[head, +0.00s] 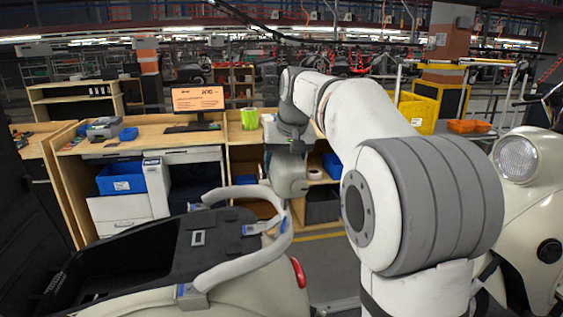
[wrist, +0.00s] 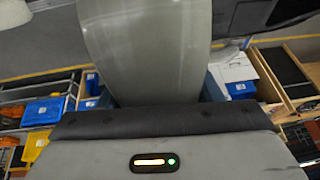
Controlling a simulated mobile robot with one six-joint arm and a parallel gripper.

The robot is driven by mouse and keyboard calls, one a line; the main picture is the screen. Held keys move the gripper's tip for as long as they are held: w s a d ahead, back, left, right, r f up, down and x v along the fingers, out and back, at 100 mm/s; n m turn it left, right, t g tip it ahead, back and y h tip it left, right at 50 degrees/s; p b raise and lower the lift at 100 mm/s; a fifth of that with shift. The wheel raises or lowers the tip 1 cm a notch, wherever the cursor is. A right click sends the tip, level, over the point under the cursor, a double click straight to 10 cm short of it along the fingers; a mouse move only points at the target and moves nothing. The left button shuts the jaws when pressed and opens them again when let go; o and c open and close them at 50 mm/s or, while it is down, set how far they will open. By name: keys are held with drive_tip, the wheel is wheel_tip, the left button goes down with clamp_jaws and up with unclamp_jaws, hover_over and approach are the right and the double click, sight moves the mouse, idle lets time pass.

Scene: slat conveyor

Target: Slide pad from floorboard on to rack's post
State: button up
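A light grey tubular rack (head: 248,262) curves around the tail of the cream scooter (head: 250,297) at lower left in the head view. I cannot tell which part of it is the post. A dark panel with grey fittings (head: 212,238) lies inside the rack. I cannot make out the pad or the floorboard for sure. My arm reaches in from the right and its wrist hangs down just behind the rack. My gripper's fingers do not show in either view, so I cannot tell whether they hold anything. The wrist view is mostly filled by grey robot parts.
A wooden workbench (head: 150,132) with a monitor (head: 198,100), a green-striped roll (head: 249,118) and blue bins (head: 121,178) stands behind. A second scooter's headlight (head: 517,158) is at right. A yellow bin (head: 416,112) stands behind my arm.

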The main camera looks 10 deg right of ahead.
sight(288, 154)
drive_tip(key=o, duration=0.5)
drive_tip(key=v, duration=0.7)
drive_tip(key=shift+b, duration=0.4)
drive_tip(key=shift+s+r, duration=0.15)
drive_tip(key=shift+r, duration=0.1)
drive_tip(key=shift+s+f, duration=0.1)
drive_tip(key=shift+s, duration=0.2)
drive_tip(key=shift+g+h, duration=0.4)
drive_tip(key=shift+g, duration=0.2)
drive_tip(key=s+f, duration=0.8)
drive_tip(key=s, duration=0.1)
drive_tip(key=s+f+b, duration=0.1)
drive_tip(key=s+f, duration=0.8)
drive_tip(key=s, duration=0.1)
drive_tip(key=s+f, duration=0.8)
drive_tip(key=s, duration=0.1)
drive_tip(key=shift+s+a+f+b, duration=0.15)
drive_tip(key=shift+s+f+b, duration=0.1)
drive_tip(key=shift+b, duration=0.05)
